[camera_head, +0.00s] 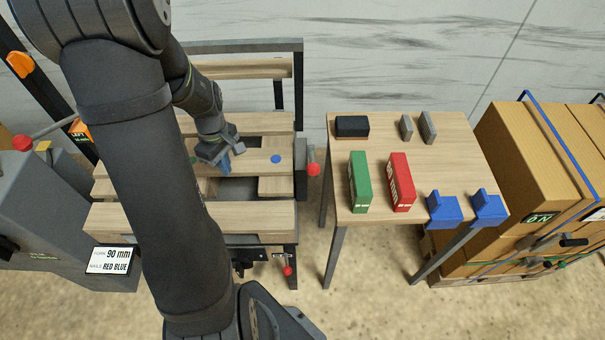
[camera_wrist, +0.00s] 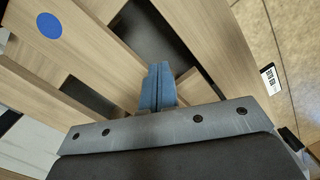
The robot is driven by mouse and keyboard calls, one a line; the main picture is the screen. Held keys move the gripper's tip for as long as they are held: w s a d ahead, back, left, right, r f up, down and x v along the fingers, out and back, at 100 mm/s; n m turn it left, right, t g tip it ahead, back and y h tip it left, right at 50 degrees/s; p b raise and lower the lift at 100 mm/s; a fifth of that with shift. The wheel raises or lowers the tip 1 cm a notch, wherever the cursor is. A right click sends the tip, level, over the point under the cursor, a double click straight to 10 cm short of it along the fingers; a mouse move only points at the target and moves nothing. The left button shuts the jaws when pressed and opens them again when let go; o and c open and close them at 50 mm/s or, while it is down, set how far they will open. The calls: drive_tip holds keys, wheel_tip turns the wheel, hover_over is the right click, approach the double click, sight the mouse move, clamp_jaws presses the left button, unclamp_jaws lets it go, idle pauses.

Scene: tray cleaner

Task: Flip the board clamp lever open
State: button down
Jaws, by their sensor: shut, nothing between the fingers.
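Several levers with red knobs show in the head view; I cannot tell which is the board clamp lever. One red-knobbed lever (camera_head: 313,168) stands at the right side of the wooden board fixture (camera_head: 150,217). A smaller red-knobbed lever (camera_head: 287,269) is below the fixture's front right. A third red-knobbed lever (camera_head: 23,144) is on the grey machine at far left. My gripper (camera_head: 226,165) is over the fixture's middle boards, apart from all three knobs. Its blue fingers (camera_wrist: 157,90) are shut and empty in the wrist view, which shows no lever.
A blue dot (camera_head: 276,159) marks a middle board right of my gripper. A side table (camera_head: 385,140) holds a green box (camera_head: 360,182), a red box (camera_head: 401,182) and blue blocks (camera_head: 443,209). My arm hides part of the fixture's left.

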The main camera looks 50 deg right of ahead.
sight(312, 160)
drive_tip(key=s+d+r+n+g+h, duration=0.2)
drive_tip(key=s+d+n+g+h, duration=0.2)
drive_tip(key=s+n+g+h, duration=0.3)
drive_tip(key=shift+s+d+r+n+g+h, duration=0.15)
drive_tip(key=shift+s+d+n+g+h, duration=0.15)
drive_tip(key=shift+s+g, duration=1.05)
drive_tip(key=shift+s+t, duration=0.35)
drive_tip(key=shift+s, duration=0.1)
drive_tip(key=x, duration=1)
drive_tip(key=r, duration=0.2)
drive_tip(key=d+r, duration=0.1)
drive_tip(key=shift+w+d+r, duration=0.1)
drive_tip(key=shift+w+r, duration=0.2)
drive_tip(key=shift+r, duration=0.1)
